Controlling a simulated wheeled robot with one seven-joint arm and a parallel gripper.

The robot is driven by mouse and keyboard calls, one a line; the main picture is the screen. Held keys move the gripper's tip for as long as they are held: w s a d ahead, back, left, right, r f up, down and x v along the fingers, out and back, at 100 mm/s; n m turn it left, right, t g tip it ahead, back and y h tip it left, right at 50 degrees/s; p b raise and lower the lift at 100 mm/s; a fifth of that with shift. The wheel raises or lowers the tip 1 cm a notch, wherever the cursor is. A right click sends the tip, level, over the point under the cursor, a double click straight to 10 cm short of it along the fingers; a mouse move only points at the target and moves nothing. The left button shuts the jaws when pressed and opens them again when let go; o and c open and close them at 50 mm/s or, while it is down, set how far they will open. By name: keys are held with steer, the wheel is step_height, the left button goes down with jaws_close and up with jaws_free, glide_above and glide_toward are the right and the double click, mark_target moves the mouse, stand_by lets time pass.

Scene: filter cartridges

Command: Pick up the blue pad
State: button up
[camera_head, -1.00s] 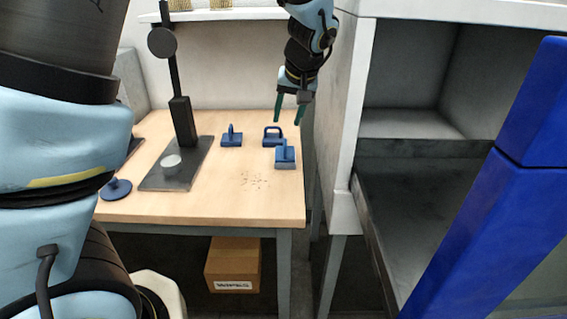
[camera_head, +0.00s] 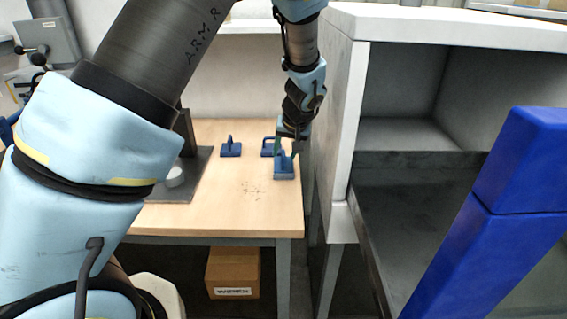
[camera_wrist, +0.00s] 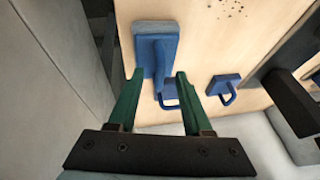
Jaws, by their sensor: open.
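Three blue pads with upright handles are on the wooden table. The nearest pad (camera_head: 284,172) is near the table's right edge; it also shows at the top centre of the wrist view (camera_wrist: 150,52). A second pad (camera_head: 267,148) is just behind it, partly hidden by my gripper. A third pad (camera_head: 231,149) is to the left, and shows at the right in the wrist view (camera_wrist: 222,85). My gripper (camera_wrist: 160,75) is open, with green fingers pointing down above the nearest pad. In the wrist view its handle lies between the fingertips; contact cannot be told.
A black stand on a dark plate (camera_head: 190,185) is left on the wooden table (camera_head: 225,220), partly hidden by my arm. A white shelf unit (camera_head: 341,150) rises close to the right of my gripper. A cardboard box (camera_head: 233,272) is under the table. The table's front middle is clear.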

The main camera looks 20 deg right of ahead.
steer(key=shift+w+f, duration=0.2)
steer(key=shift+f, duration=0.2)
jaws_close()
stand_by(1.2)
